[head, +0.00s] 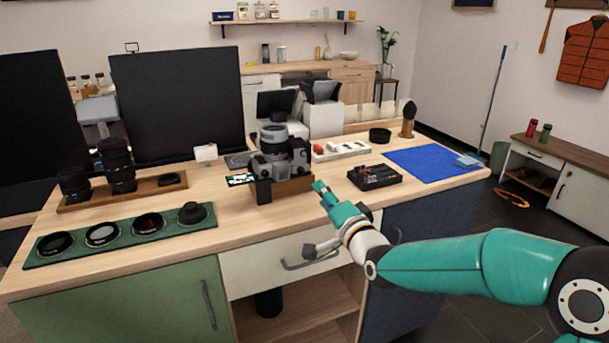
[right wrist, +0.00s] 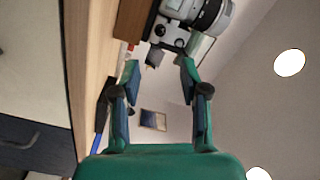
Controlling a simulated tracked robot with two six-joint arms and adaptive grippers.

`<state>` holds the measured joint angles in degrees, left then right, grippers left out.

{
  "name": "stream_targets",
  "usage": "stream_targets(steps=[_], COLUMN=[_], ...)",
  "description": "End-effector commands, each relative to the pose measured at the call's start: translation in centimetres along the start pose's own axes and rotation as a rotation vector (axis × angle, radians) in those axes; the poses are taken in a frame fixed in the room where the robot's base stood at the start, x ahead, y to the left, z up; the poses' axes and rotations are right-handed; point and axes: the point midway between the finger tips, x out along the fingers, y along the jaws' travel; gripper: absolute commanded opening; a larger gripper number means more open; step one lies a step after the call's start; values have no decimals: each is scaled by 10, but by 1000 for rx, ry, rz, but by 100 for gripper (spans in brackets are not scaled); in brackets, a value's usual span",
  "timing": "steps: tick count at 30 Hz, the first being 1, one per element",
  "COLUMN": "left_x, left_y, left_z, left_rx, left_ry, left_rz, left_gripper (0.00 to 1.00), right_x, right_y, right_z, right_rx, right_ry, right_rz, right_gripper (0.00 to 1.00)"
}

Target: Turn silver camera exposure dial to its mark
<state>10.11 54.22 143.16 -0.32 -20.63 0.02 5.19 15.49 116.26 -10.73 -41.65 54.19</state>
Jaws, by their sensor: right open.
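The silver camera (head: 272,157) with a large lens stands on a wooden block (head: 292,186) near the middle of the table. In the right wrist view the camera (right wrist: 172,36) shows at the top, with its lens to the right. A small dark round part on its body may be the dial; I cannot make out any mark. My right gripper (head: 316,220) is open and empty, in front of and to the right of the camera, near the table's front edge. In the right wrist view its fingers (right wrist: 160,68) are spread, with the camera beyond them and apart. My left gripper is not in view.
A green mat (head: 125,241) with several round filters lies front left, behind it a wooden tray (head: 146,189) with lenses. A black tray (head: 374,178), a white tray (head: 342,151) and a blue cloth (head: 430,163) lie right of the camera. A dark panel (head: 178,105) stands behind.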

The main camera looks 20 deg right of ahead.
Motion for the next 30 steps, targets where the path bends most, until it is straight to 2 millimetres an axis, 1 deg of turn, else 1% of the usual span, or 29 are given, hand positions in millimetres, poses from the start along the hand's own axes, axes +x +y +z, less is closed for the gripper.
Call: stream_targets(steps=[1,3,9,12,15,21,30], left_x=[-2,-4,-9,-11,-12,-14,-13], left_y=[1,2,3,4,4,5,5], left_z=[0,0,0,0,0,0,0], left_rx=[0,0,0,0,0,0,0], left_ry=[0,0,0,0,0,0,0], left_rz=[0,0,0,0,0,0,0], left_gripper=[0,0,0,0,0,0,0], right_x=[12,28,70,86,99,112,114], right_y=[0,0,0,0,0,0,1], right_z=[1,1,1,1,0,0,1], right_rx=[0,0,0,0,0,0,0], right_ry=[-2,-1,-2,-1,-1,0,-1], right_rz=[1,1,2,1,1,1,1], right_gripper=[44,44,44,44,44,44,44])
